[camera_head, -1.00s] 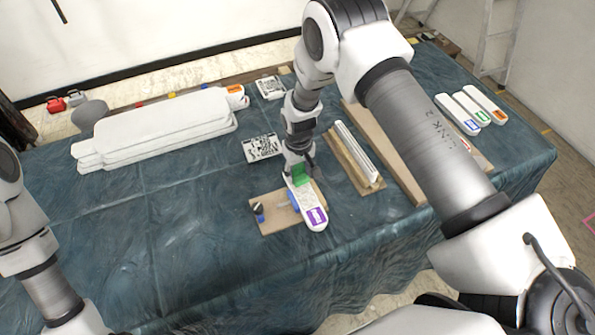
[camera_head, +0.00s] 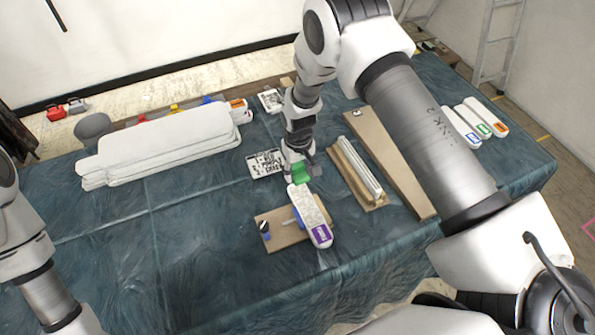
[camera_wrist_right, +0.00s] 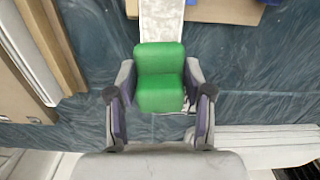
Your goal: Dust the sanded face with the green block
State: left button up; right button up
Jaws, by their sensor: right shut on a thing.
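The green block (camera_head: 301,174) is held in my right gripper (camera_head: 299,171), whose fingers are closed on its two sides. The block also shows in the right wrist view (camera_wrist_right: 160,78) between the finger pads. A pale, long, rounded piece (camera_head: 308,207) with a purple label at its near end lies on a small brown board (camera_head: 284,236). The block is at the far end of this piece; I cannot tell whether it touches it. The wrist view shows a pale speckled face (camera_wrist_right: 162,20) just beyond the block. My left gripper is out of view.
Stacked white panels (camera_head: 165,145) lie at left. A patterned black-and-white card (camera_head: 263,163) lies by my right gripper. Wooden strips with a white bar (camera_head: 360,168) and a long board (camera_head: 390,165) are to the right. Labelled pieces (camera_head: 480,118) lie farther right. The cloth's front left is clear.

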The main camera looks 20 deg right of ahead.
jog(key=shift+r+p, duration=0.35)
jog(key=shift+r, duration=0.5)
jog(key=shift+s+r, duration=0.15)
jog(key=shift+r, duration=0.1)
jog(key=shift+f, duration=0.1)
